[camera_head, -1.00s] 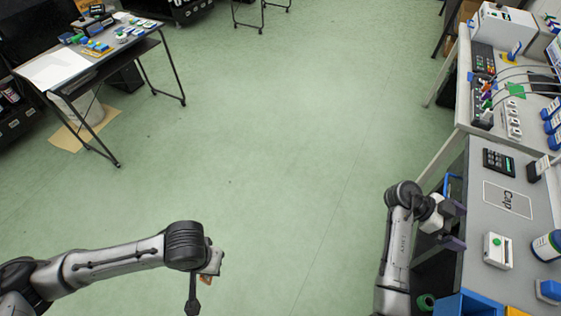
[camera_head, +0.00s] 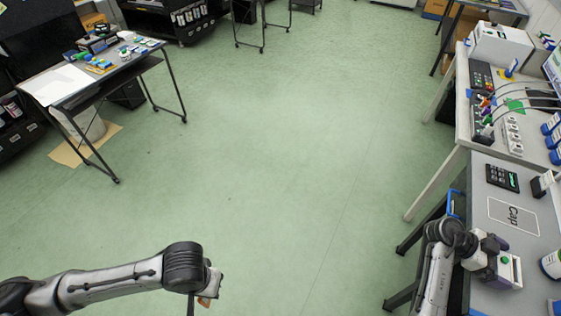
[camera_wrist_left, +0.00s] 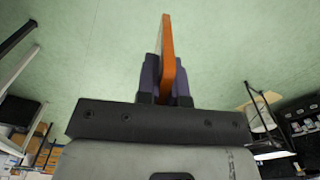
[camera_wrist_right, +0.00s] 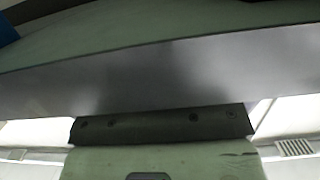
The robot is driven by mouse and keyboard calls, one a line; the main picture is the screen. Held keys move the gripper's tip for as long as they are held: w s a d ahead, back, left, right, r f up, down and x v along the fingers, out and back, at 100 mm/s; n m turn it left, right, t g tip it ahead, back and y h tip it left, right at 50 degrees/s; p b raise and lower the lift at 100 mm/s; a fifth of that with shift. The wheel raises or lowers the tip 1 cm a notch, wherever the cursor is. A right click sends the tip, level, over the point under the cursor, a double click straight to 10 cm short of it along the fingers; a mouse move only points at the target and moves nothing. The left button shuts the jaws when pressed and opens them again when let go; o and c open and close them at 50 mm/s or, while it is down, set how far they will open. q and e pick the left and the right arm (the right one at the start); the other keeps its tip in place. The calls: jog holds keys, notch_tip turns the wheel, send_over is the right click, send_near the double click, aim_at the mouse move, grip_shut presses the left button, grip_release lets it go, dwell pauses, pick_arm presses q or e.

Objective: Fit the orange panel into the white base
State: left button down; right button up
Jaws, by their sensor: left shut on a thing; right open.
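The orange panel (camera_wrist_left: 167,55) is a thin upright slab between the fingers of my left gripper (camera_wrist_left: 165,82) in the left wrist view. In the head view, a small orange bit of the panel (camera_head: 204,301) shows below my left gripper (camera_head: 214,283), over bare floor. A white box with a green round spot (camera_head: 508,270), which looks like the white base, sits on the right-hand table. My right gripper (camera_head: 492,258) is open at its left side; I cannot tell whether it touches the box.
The grey right-hand table (camera_head: 495,298) also holds a "Cap" sheet (camera_head: 513,215), a black keypad (camera_head: 502,177) and a blue-and-white jar (camera_head: 553,263). A raised bench (camera_head: 480,137) with devices stands beyond. Another table (camera_head: 85,92) stands far left. The floor between is clear.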

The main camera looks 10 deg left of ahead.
jog(key=shift+s+d+f, duration=0.1)
jog(key=shift+s+d, duration=0.05)
jog(key=shift+d, duration=0.25)
jog(key=shift+c, duration=0.2)
jog(key=c, duration=0.7)
jog(key=o, duration=0.7)
jog(key=shift+o, duration=0.2)
jog(key=shift+a, duration=0.1)
